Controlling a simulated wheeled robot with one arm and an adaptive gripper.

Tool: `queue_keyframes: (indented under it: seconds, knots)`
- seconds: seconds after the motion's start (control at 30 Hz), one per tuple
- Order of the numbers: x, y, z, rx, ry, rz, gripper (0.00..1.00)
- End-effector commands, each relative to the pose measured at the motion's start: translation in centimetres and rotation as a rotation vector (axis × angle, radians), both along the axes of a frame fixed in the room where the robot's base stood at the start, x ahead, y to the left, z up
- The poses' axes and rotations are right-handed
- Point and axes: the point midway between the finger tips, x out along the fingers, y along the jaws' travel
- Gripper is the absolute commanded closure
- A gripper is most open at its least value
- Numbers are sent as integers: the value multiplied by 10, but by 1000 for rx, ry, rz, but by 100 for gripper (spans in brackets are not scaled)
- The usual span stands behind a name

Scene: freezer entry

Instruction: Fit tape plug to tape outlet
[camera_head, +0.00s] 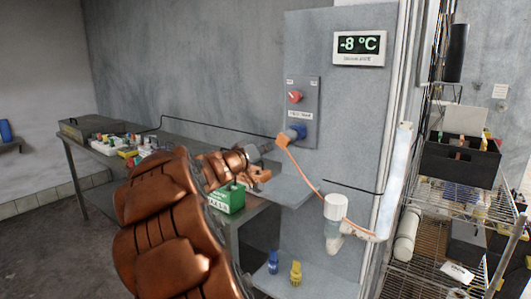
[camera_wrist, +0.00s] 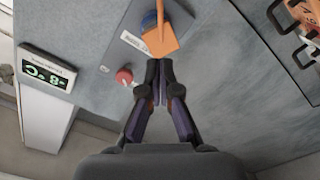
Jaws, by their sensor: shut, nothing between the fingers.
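The tape plug (camera_head: 283,140) is an orange block with an orange cable running down to the right. It sits at the blue round tape outlet (camera_head: 298,130) on the grey wall panel. In the wrist view the orange plug (camera_wrist: 160,41) overlaps the blue outlet (camera_wrist: 149,19); I cannot tell how deeply it is seated. My gripper (camera_head: 264,176) is left of and below the plug in the head view. In the wrist view my gripper (camera_wrist: 159,64) is shut and empty, its tips just short of the plug in the picture. Any contact is unclear.
A red knob (camera_head: 295,97) is above the outlet. A white-wrapped pipe (camera_head: 335,207) stands lower right, where the orange cable runs. A metal table (camera_head: 85,163) holds a green box (camera_head: 227,199) and several small items. A wire rack (camera_head: 475,200) stands at the right.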

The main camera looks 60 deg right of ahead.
Motion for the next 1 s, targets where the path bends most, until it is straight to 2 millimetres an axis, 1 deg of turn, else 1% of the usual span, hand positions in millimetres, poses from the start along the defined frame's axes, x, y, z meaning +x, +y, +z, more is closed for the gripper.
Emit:
queue_keyframes:
  seconds: [0.17, 0.4, 0.6, 0.77, 1.0]
  knots:
    - [-3, -13, 4, -1, 1, 0, 100]
    - [-8, -38, 5, 0, 2, 0, 100]
    - [-11, -52, 4, -1, 1, 0, 100]
    - [-11, -57, 1, -1, 1, 1, 100]
    - [-12, -58, 0, -2, 0, 0, 100]
